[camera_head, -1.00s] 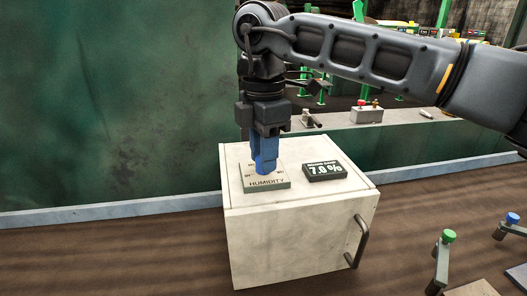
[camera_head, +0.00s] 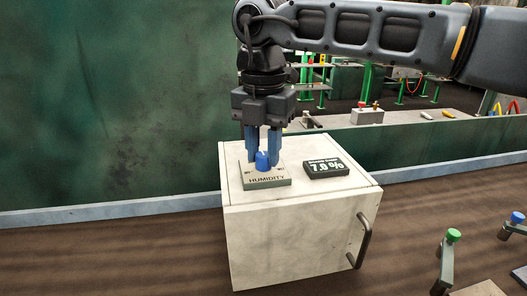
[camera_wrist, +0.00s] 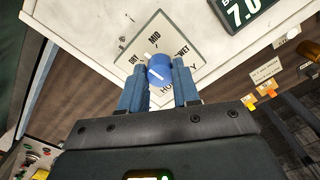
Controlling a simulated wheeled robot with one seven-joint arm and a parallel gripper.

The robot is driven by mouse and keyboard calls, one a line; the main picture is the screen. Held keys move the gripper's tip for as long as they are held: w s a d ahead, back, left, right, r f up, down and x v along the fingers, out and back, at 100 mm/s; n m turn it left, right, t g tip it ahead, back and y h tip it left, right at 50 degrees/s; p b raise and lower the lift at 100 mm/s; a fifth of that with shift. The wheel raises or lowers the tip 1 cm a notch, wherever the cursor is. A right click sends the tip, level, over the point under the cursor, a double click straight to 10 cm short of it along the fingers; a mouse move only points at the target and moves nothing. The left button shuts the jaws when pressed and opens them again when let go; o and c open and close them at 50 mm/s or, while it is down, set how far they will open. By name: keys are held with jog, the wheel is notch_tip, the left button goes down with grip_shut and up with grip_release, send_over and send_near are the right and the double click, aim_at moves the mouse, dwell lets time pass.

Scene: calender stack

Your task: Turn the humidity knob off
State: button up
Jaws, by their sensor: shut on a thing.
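The blue humidity knob (camera_head: 262,160) stands on a pale plate (camera_head: 266,182) marked HUMIDITY, on top of a white cabinet. My gripper (camera_head: 263,153) points down from above, with its blue fingers on either side of the knob and shut on it. In the wrist view the knob (camera_wrist: 159,70) shows between the fingertips, with a white mark towards its upper left. The plate there reads DRY, MID and WET around the knob. A black display (camera_head: 326,168) to the right reads 7.0 %.
The white cabinet (camera_head: 290,240) has a dark handle (camera_head: 362,242) on its right side. A green wall (camera_head: 110,100) rises behind on the left. Levers with a green knob (camera_head: 453,236) and a blue knob (camera_head: 517,217) stand at the right.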

aim_at(263, 154)
jog(key=n, duration=0.4)
jog(key=shift+n+b, duration=0.3)
jog(key=n, duration=1)
jog(key=shift+n, duration=2.7)
jog(key=o, duration=1.1)
jog(key=shift+c, duration=0.2)
jog(key=shift+r+b, duration=0.45)
jog(key=shift+r, duration=3.5)
